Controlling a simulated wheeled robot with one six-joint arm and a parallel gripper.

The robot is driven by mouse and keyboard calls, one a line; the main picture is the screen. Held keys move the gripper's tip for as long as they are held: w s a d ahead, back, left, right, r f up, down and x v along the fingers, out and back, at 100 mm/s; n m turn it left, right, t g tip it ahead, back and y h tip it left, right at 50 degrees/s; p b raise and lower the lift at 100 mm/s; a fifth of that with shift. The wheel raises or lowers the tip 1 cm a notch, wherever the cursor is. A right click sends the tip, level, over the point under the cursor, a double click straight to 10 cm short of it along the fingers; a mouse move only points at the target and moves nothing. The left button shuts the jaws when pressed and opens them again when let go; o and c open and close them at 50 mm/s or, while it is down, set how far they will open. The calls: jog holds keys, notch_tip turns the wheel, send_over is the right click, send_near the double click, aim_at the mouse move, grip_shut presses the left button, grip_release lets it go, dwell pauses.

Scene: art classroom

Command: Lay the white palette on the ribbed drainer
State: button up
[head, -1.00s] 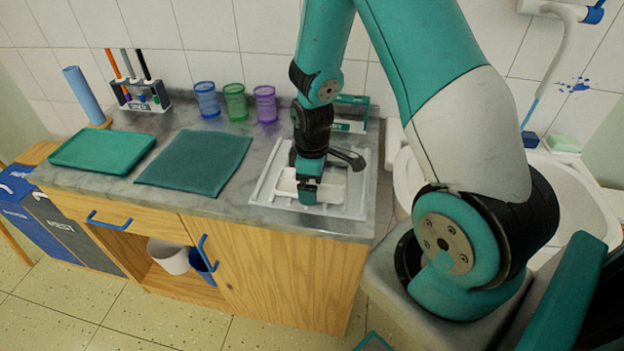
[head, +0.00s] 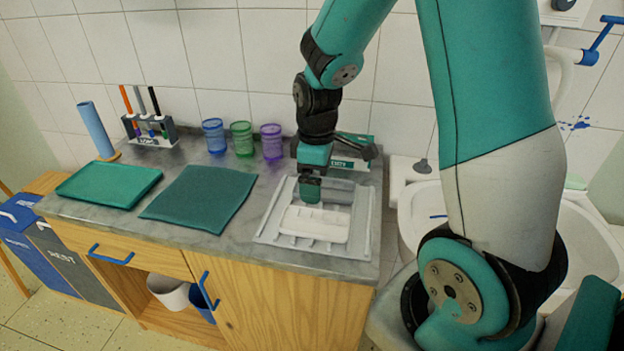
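The white palette (head: 313,224) lies flat on the front part of the pale ribbed drainer (head: 361,222), at the right end of the counter in the head view. The drainer's rim and some ribs show around it. My gripper (head: 310,192) points down just behind and above the palette's back edge and seems apart from it. Its fingers are small and seen from one side, so their opening does not show. The gripper covers a part of the drainer's back half.
A dark green mat (head: 200,193) and a green tray (head: 108,184) lie left of the drainer. Three cups, blue (head: 214,136), green (head: 242,139) and purple (head: 272,142), stand behind. A green and white box (head: 350,148) stands at the back. A sink (head: 585,235) is right.

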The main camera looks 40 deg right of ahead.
jog(key=s+a+r+y, duration=0.2)
jog(key=s+a+r, duration=0.4)
jog(key=s+a, duration=0.2)
jog(key=s+a+r+y, duration=0.2)
jog(key=s+a+r, duration=0.5)
jog(key=a, duration=0.5)
jog(key=shift+s+a+m, duration=0.3)
jog(key=shift+s, duration=0.35)
jog(key=shift+r, duration=0.1)
